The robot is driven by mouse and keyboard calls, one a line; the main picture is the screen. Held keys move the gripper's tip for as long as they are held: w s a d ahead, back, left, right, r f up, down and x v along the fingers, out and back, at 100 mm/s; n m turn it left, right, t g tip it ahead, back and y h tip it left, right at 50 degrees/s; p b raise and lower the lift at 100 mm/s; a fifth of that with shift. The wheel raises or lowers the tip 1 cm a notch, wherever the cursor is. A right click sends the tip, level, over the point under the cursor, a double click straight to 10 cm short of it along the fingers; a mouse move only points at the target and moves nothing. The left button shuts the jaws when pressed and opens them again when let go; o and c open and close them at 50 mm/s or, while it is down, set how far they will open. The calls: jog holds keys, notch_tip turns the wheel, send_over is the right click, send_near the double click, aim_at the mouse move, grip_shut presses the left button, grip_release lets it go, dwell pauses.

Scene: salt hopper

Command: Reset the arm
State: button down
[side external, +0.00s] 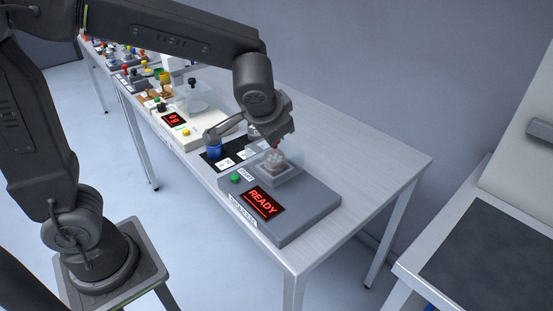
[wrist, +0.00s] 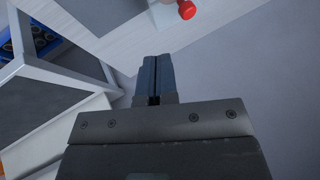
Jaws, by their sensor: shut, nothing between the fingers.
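My gripper (side external: 284,143) hangs over the grey machine (side external: 312,212) on the table in the side view. In the wrist view my gripper (wrist: 154,75) has its dark fingers together with nothing between them. A red knob (wrist: 187,9) shows at the top of that view, apart from the fingertips. The machine has a clear cover with a pinkish, rounded thing (side external: 273,160) inside, a green button (side external: 235,178) and a red display (side external: 263,202) reading READY.
A white device (side external: 190,128) with a red display stands further along the table (side external: 380,160). A blue container (side external: 213,149) sits on a black mat between them. Several small coloured items crowd the far end. A separate bench (side external: 490,250) with a dark top stands at right.

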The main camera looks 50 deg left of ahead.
jog(key=s+a+r+n+h, duration=0.1)
jog(key=s+h, duration=0.3)
jog(key=s, duration=1.2)
jog(key=shift+s+a+r, duration=0.35)
jog(key=shift+a+r, duration=0.1)
jog(key=shift+r, duration=0.05)
